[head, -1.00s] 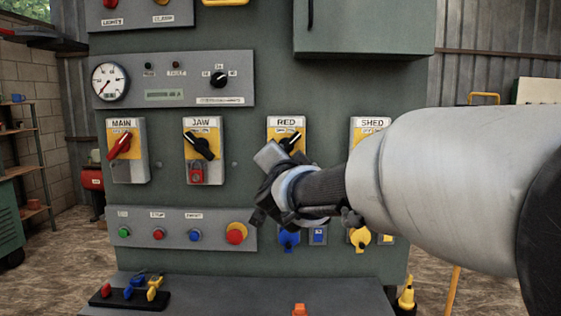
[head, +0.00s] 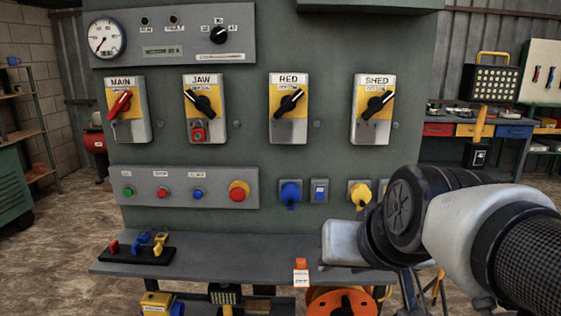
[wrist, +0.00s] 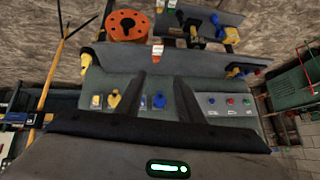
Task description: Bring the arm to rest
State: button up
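My arm (head: 440,215) reaches in from the right in the head view, bent in front of the lower right of the grey control cabinet (head: 260,155). My gripper (wrist: 159,77) shows in the wrist view as two dark fingers with a clear gap between them. It is open, and nothing shows between the fingers except the cabinet face behind. The wrist picture sees the cabinet upside down, with its shelf (wrist: 200,63) towards the top. In the head view my fingers cannot be made out.
Switches MAIN (head: 122,104), JAW (head: 203,103) with a red padlock (head: 198,131), RED (head: 289,102) and SHED (head: 376,103) line the cabinet. Below are buttons and blue and yellow sockets. The shelf holds a key rack (head: 138,252) and an orange-topped item (head: 301,270). An orange reel (head: 341,303) lies underneath.

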jog(key=s+d+f+g+h, duration=0.1)
jog(key=s+d+f+g, duration=0.3)
jog(key=s, duration=0.5)
notch_tip(320, 180, up, 23)
jog(key=w+t+p, duration=0.1)
jog(key=p, duration=2.2)
jog(key=shift+r+t+p, duration=0.15)
jog(key=shift+t+p, duration=0.15)
jog(key=shift+w, duration=0.1)
